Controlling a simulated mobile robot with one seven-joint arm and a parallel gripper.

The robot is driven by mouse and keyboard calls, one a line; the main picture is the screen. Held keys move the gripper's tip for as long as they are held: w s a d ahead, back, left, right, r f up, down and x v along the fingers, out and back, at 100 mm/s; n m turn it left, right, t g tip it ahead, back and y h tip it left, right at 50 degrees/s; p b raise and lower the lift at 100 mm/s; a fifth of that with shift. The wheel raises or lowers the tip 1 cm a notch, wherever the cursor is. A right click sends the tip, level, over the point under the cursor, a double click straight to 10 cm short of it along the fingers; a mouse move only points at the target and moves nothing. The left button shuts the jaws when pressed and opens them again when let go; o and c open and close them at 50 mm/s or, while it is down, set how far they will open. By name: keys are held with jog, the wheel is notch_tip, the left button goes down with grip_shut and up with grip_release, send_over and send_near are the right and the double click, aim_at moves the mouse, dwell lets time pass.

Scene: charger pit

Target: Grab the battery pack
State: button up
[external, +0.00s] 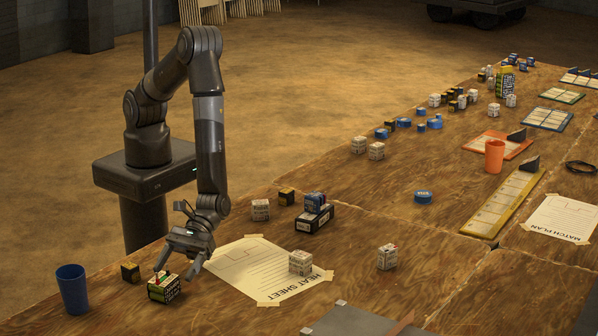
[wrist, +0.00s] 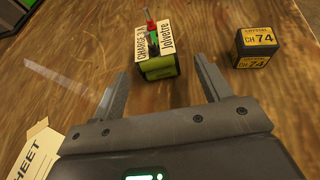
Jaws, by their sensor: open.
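The battery pack (external: 164,289) is a small green and black block with a white label and red and green parts on top. It sits on the wooden table near its front left edge. In the wrist view the battery pack (wrist: 158,67) lies ahead, roughly between the two finger lines, at the fingertips' far end. My gripper (external: 174,272) is open and points down just above and behind the pack. In the wrist view both fingers of my gripper (wrist: 162,82) are apart with nothing held; contact with the pack cannot be told.
A black and yellow box (wrist: 255,46) marked 74 stands right of the pack; in the external view this black box (external: 130,272) is behind it. A blue cup (external: 72,289) stands at left. A paper sheet (external: 250,262) lies at right. Several white blocks stand farther along.

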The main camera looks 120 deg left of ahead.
aim_at(157, 300)
jog(key=x, duration=0.7)
jog(key=shift+w+r, duration=0.15)
jog(key=shift+r, duration=0.1)
jog(key=c, duration=1.3)
